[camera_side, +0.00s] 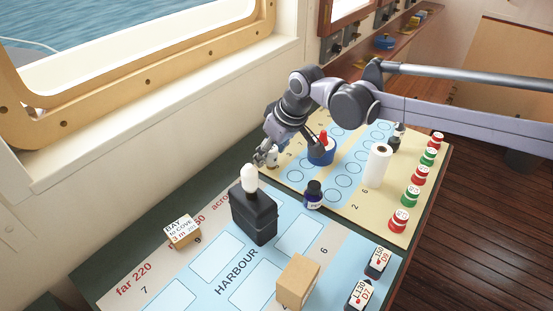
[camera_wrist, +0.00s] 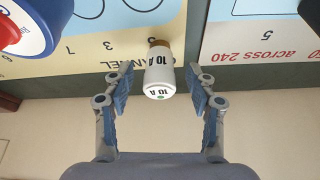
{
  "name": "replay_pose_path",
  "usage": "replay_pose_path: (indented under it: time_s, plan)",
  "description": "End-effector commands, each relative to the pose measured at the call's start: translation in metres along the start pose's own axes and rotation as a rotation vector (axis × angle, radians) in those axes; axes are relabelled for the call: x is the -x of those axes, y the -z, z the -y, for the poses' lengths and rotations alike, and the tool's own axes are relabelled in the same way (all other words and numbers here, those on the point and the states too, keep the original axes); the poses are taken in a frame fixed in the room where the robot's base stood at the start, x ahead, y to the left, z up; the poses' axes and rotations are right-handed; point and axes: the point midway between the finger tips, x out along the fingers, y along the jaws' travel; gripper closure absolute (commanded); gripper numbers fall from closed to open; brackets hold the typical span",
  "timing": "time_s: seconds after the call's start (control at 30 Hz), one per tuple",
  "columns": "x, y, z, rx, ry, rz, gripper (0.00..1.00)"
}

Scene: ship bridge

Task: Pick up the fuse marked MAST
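A small white fuse (camera_wrist: 158,75) with a brown end stands or lies on the chart board between my fingers in the wrist view. Its visible print reads "10 A", with a green dot; I see no MAST marking on it. My gripper (camera_wrist: 158,88) is open, with one finger on each side of the fuse and a gap at both sides. In the side view, my gripper (camera_side: 264,157) is low at the left edge of the cream board, beside the white fuse (camera_side: 273,153), which it partly hides.
A blue pot with a red top (camera_side: 321,155) stands close to the right of my gripper. A black block with a white knob (camera_side: 254,217) stands in front. A dark bottle (camera_side: 313,195), a white roll (camera_side: 377,168) and several red and green pieces (camera_side: 411,196) stand farther right. The wall is close behind.

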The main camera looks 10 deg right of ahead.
Motion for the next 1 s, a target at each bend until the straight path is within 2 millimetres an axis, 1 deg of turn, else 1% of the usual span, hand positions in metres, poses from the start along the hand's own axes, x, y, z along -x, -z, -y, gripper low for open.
replay_pose_path:
  time_s: [0.03,0.07,0.1,0.2,0.5,0.67,0.77,0.87,0.93,1.0]
  plan:
    - [0.0,0.0,0.0,0.0,0.0,0.0,0.55]
    - [0.0,0.0,0.0,0.0,0.0,0.0,0.63]
    - [0.0,0.0,0.0,0.0,0.0,0.0,0.75]
    - [0.0,0.0,0.0,0.0,0.0,0.0,1.0]
    - [0.001,0.0,0.0,0.0,0.0,0.0,1.0]
    - [0.006,0.002,0.0,0.0,0.0,0.0,1.0]
    - [0.015,0.006,0.0,0.0,0.0,0.0,1.0]
    - [0.028,0.012,0.0,0.0,0.0,0.0,1.0]
    - [0.041,0.017,0.0,0.0,-0.001,0.0,1.0]
    - [0.053,0.01,-0.018,-0.005,-0.003,0.001,1.0]
